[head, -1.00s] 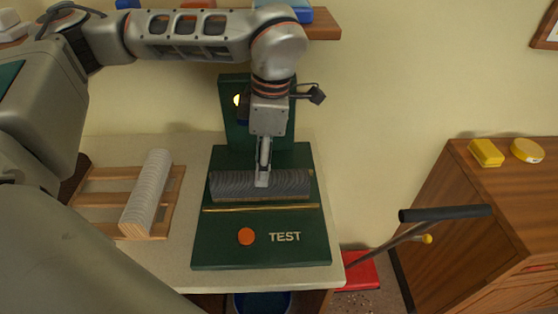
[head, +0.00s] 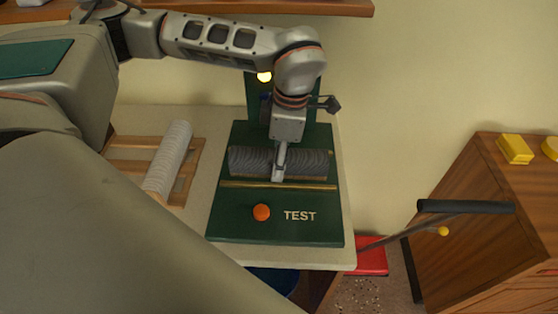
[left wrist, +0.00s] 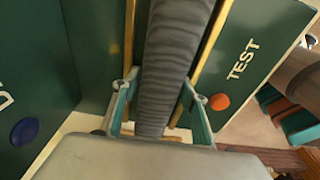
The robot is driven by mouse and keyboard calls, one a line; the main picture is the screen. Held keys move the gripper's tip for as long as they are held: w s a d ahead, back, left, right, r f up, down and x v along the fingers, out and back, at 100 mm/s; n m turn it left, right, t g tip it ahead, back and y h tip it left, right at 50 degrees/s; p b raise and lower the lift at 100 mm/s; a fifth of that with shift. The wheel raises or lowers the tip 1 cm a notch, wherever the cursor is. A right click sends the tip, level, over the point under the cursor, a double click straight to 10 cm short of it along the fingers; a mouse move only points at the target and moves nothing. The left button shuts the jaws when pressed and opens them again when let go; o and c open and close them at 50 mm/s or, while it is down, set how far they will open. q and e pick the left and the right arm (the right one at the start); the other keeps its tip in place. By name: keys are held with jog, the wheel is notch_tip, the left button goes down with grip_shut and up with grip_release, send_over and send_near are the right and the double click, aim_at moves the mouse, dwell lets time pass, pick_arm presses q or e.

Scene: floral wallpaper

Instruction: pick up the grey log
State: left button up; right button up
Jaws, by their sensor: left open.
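A dark grey ridged log (head: 245,161) lies across a green board (head: 232,233) marked TEST, along a thin yellow strip. My left gripper (head: 278,176) comes down over the middle of the log from above. In the left wrist view the log (left wrist: 173,60) runs between the two fingers of the open gripper (left wrist: 160,102), one on each side of it, with small gaps showing. My right gripper is not in view.
A pale ridged log (head: 168,158) lies on a wooden rack (head: 125,141) at the left. The board has an orange button (head: 261,212) and a lit yellow lamp (head: 264,77). A black-gripped lever (head: 465,207) stands right, before a wooden cabinet (head: 455,235) with yellow items.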

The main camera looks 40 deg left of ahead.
pick_arm(q)
jog(key=c, duration=1.1)
jog(key=shift+r, duration=0.1)
grip_shut()
notch_tip(320, 180, up, 20)
jog(key=p, duration=0.1)
jog(key=shift+d+p, duration=0.15)
jog(key=shift+p, duration=0.15)
